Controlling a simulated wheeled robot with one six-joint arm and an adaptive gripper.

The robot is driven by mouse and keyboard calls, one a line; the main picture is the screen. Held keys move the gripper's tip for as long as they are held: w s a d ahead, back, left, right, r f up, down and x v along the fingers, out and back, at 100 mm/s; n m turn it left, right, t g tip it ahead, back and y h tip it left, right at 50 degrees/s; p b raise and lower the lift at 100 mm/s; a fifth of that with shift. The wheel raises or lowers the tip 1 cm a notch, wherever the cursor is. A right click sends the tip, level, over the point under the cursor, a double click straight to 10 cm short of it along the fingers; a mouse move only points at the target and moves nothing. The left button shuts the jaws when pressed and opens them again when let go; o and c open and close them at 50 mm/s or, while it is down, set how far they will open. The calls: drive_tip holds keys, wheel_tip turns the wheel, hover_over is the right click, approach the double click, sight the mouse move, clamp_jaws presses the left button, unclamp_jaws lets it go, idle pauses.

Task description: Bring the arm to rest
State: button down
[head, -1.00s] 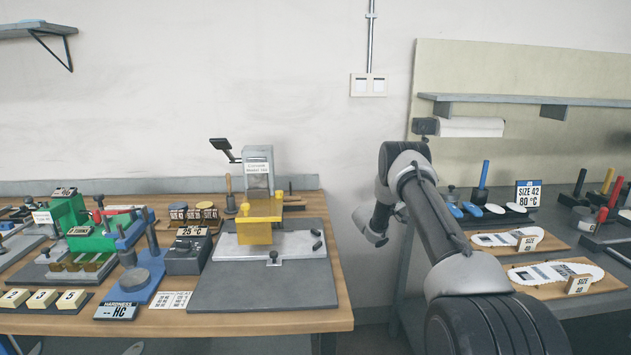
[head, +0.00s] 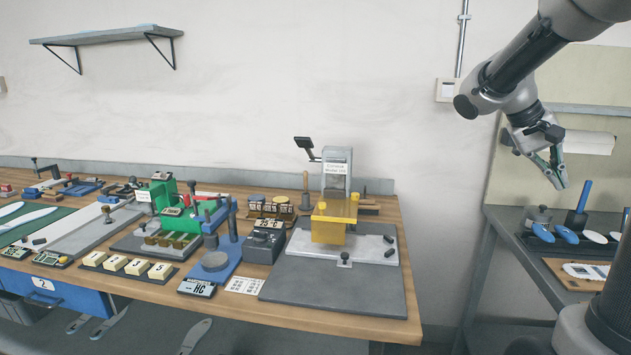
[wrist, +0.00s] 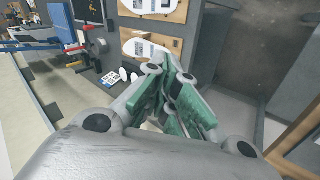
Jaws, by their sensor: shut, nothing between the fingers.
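My gripper (head: 559,181) hangs from my raised arm at the upper right of the head view, pointing down. It is in the air in front of the wall, above the right-hand bench, and touches nothing that I can see. In the wrist view my gripper (wrist: 182,118) shows its green-padded fingers close together. It is shut and empty.
A wooden bench (head: 405,325) at left carries a yellow-fronted press (head: 335,220) and several tools. The right-hand bench (head: 492,215) holds insoles on boards and blue-handled tools (head: 578,205). A gap of floor separates the benches. A shelf (head: 108,35) hangs at upper left.

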drive_tip(key=s+a+f+n+t+y, duration=0.2)
drive_tip(key=s+a+t+y, duration=0.1)
drive_tip(key=s+a, duration=0.4)
drive_tip(key=s+a+f+n+t+y, duration=0.2)
drive_tip(key=s+a+f+n+y, duration=0.1)
drive_tip(key=s+a, duration=0.4)
drive_tip(key=shift+s+a+t+y, duration=0.15)
drive_tip(key=shift+a+t+y, duration=0.35)
drive_tip(key=shift+a, duration=0.75)
